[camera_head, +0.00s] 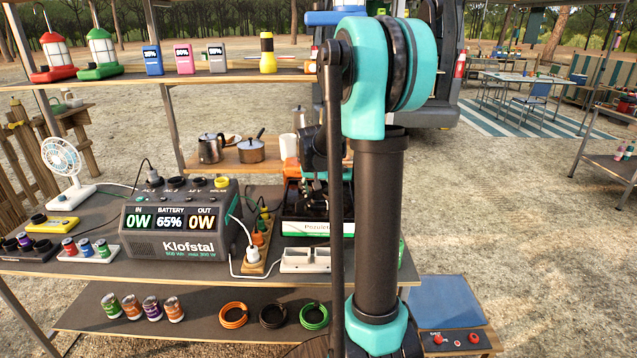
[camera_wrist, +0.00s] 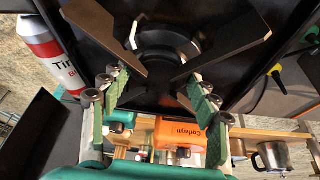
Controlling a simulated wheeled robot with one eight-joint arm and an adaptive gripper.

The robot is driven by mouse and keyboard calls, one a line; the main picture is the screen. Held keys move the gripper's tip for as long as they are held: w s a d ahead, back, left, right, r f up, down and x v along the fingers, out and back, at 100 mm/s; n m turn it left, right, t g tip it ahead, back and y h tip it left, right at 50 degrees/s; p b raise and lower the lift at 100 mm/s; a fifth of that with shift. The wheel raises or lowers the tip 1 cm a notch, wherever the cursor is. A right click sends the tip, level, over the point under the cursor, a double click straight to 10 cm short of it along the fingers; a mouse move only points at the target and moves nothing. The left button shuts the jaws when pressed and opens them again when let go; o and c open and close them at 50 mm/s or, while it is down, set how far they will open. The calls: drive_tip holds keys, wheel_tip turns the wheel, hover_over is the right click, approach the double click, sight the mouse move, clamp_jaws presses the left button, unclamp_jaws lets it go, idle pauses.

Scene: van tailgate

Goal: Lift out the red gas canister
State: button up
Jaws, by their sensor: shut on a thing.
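The gas canister (camera_wrist: 48,42) shows at the upper left of the wrist view.
A pot (camera_head: 250,149) and a kettle (camera_head: 211,148) stand on the shelf behind. An orange item (camera_wrist: 180,133) shows beyond my fingers. An upper shelf (camera_head: 190,75) crosses above.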

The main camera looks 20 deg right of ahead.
sight(319, 204)
drive_tip(key=shift+f, duration=2.3)
drive_tip(key=o, duration=1.8)
drive_tip(key=shift+o, duration=0.3)
drive_tip(key=shift+s+r, duration=0.1)
